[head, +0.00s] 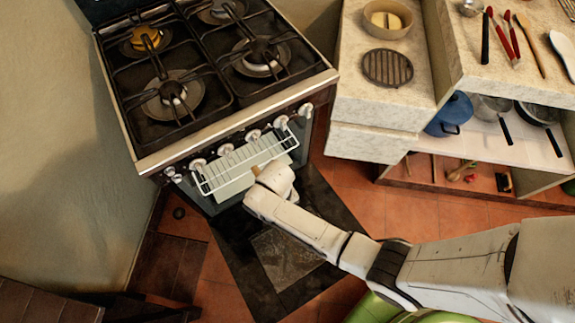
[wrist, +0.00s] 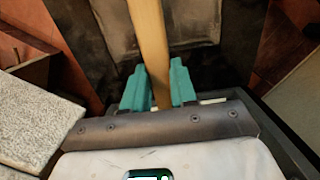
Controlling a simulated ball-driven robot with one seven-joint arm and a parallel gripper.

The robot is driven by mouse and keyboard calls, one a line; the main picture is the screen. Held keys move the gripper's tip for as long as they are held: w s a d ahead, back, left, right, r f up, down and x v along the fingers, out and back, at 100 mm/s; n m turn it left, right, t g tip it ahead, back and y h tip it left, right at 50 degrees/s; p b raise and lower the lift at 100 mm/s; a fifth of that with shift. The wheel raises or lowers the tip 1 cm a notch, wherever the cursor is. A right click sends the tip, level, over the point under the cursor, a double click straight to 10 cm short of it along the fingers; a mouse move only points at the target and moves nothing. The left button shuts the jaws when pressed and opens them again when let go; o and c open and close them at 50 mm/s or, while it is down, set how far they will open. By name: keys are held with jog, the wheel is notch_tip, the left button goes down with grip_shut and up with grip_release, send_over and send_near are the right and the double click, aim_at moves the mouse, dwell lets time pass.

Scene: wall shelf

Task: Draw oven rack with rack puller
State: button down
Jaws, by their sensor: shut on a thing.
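The stove (head: 225,125) stands at upper left in the head view. A pale wire oven rack (head: 204,187) shows at its front below the knobs, with a light flat surface beneath its wires. My gripper (wrist: 158,92) has teal fingers shut on a wooden stick, the rack puller (wrist: 149,45), which runs upward out of the wrist view. In the head view, a short bit of the puller (head: 257,171) shows beside my wrist, near the rack's front edge. The puller's far end is hidden, so I cannot tell whether it touches the rack.
A dark panel with a paler middle (head: 285,262), apparently the lowered oven door, lies below my arm. A counter (head: 370,112) with a bowl (head: 388,18) and round trivet (head: 388,67) stands right of the stove. Shelves with pots (head: 490,106) are at far right. Tiled floor lies between.

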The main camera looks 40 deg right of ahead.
jog(key=w+b, duration=0.2)
jog(key=w+d+f+b, duration=0.1)
jog(key=shift+w, duration=0.4)
jog(key=shift+s+f+b, duration=0.1)
jog(key=shift+f+b, duration=0.6)
jog(key=shift+f, duration=0.55)
jog(key=shift+s, duration=0.1)
jog(key=shift+s+a+r+p, duration=0.1)
jog(key=shift+s+a+p, duration=0.05)
jog(key=shift+s+p, duration=0.35)
jog(key=shift+s+a+p, duration=0.15)
jog(key=shift+s+p, duration=0.25)
jog(key=shift+s, duration=0.1)
jog(key=shift+s+a+p, duration=0.35)
jog(key=shift+s+p, duration=0.45)
jog(key=shift+s, duration=0.65)
jog(key=shift+s+a+p, duration=0.3)
jog(key=shift+s+p, duration=0.55)
jog(key=shift+s, duration=0.65)
jog(key=shift+s+a+p, duration=0.35)
jog(key=shift+s+p, duration=0.45)
jog(key=shift+s, duration=0.65)
jog(key=s+a+p, duration=0.3)
jog(key=s+p, duration=0.1)
jog(key=s, duration=0.9)
jog(key=shift+s+a, duration=0.1)
